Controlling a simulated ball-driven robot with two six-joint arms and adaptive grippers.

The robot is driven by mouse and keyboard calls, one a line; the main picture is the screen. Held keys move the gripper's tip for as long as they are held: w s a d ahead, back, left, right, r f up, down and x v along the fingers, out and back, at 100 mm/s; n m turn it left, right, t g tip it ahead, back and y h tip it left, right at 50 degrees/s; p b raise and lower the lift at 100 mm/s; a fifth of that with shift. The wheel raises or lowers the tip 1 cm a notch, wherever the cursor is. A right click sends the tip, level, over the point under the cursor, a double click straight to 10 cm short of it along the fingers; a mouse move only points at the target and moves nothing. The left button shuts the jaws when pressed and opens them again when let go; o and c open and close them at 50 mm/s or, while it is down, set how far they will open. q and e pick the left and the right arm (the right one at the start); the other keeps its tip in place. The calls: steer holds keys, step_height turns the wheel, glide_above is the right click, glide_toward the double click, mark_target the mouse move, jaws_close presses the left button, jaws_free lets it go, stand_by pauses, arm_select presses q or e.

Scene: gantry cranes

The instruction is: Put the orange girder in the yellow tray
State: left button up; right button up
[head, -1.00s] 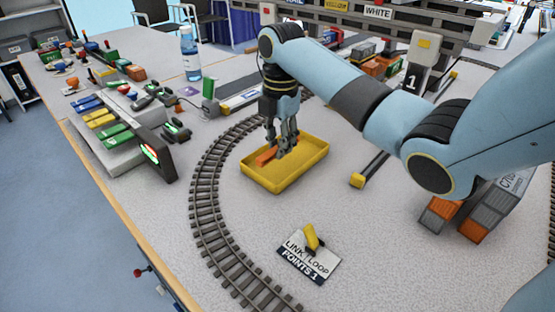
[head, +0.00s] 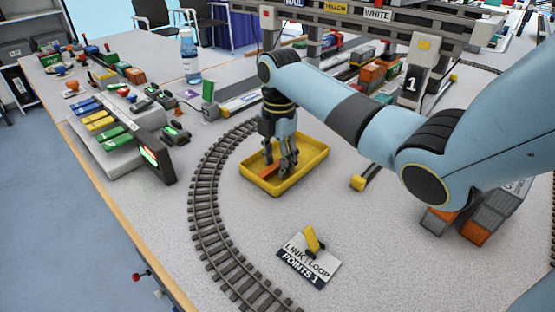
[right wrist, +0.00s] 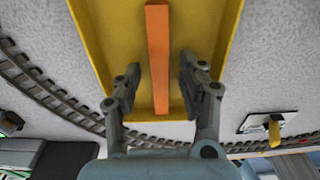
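The orange girder (head: 269,172) lies inside the yellow tray (head: 303,176) on the table. In the right wrist view the girder (right wrist: 158,60) runs lengthwise over the yellow tray floor (right wrist: 108,35). My right gripper (head: 284,170) is low over the tray, its fingers pointing down beside the girder. In the right wrist view my right gripper (right wrist: 160,82) is open, one finger on each side of the girder with yellow gaps between. The fingers hide part of the girder in the head view. My left gripper is not in view.
A curved rail track (head: 205,195) passes left of the tray. A points sign (head: 308,262) with a yellow lever stands in front. A gantry crane (head: 415,75) stands behind, a grey-orange container (head: 480,215) at right.

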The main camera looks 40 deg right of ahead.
mark_target(278, 162)
step_height(278, 162, up, 12)
steer(key=p, duration=0.1)
steer(key=shift+d+r+p, duration=0.15)
steer(key=shift+d+p, duration=0.1)
steer(key=shift+p, duration=0.05)
steer(key=shift+w, duration=0.1)
stand_by(0.6)
